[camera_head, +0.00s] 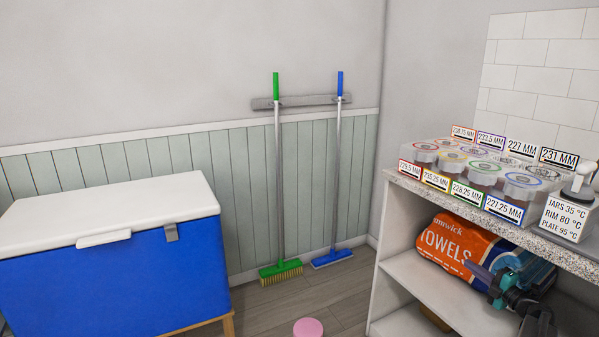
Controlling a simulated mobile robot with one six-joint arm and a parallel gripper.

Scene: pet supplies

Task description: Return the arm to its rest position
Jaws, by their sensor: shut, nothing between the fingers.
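The rest of my arm runs down toward the bottom right edge and is mostly out of view.
The shelf unit's speckled top (416,188) holds several lidded jars, number signs and a labelled box (563,217). A blue cooler (150,275) with a white lid stands left. A pink disc (308,327) is low centre.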

